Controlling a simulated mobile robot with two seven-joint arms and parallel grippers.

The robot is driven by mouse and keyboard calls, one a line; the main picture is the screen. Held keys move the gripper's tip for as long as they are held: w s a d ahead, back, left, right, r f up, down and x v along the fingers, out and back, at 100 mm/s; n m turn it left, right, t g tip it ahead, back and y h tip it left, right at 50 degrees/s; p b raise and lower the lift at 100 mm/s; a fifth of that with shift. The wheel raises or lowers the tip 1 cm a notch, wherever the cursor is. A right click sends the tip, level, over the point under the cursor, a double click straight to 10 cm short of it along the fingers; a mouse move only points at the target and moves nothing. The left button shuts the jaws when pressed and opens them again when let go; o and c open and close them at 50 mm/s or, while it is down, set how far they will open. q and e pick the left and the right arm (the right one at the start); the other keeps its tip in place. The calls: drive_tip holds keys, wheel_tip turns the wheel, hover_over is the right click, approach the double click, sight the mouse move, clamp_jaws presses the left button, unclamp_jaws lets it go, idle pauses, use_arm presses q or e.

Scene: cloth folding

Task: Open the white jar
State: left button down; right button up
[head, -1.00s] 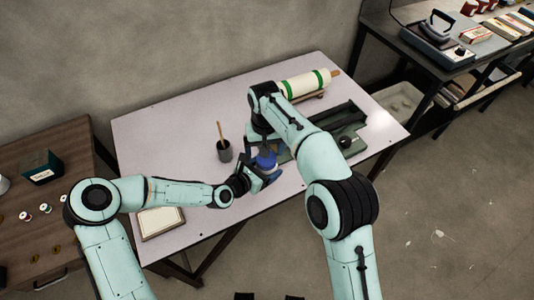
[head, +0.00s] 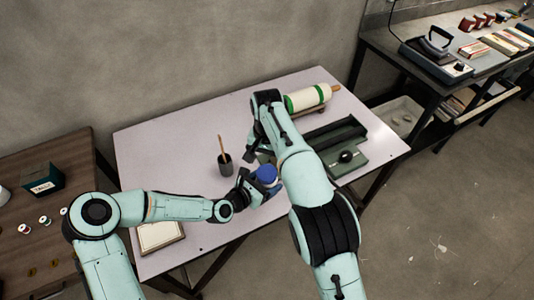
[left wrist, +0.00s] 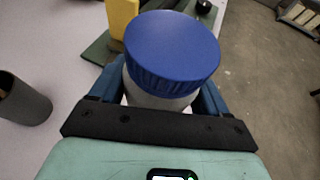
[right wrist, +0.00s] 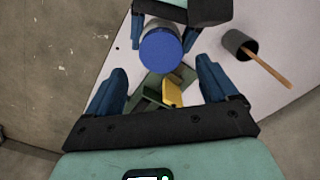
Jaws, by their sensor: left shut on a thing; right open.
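The white jar has a ribbed blue lid (left wrist: 173,48) on it, and its white body (left wrist: 152,96) shows below the lid in the left wrist view. My left gripper (head: 258,184) is shut on the jar body, with a blue finger on each side. My right gripper (right wrist: 160,84) is open and empty. In the right wrist view the blue lid (right wrist: 160,51) lies beyond its fingers, apart from them. My right arm partly hides this gripper in the head view.
A dark cup with a wooden stick (head: 224,161) stands left of the jar. A green tool base (head: 338,142) and a white-green roll (head: 306,98) lie to the right and back. A yellow block (right wrist: 172,92) sits near the jar. A framed pad (head: 160,236) lies front left.

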sight(267, 172)
drive_tip(key=shift+f, duration=2.65)
drive_tip(key=c, duration=1.1)
drive_tip(key=n, duration=0.6)
drive_tip(key=shift+d, duration=0.1)
drive_tip(key=shift+r, duration=0.25)
drive_tip(key=shift+r, duration=0.9)
drive_tip(key=shift+r, duration=2)
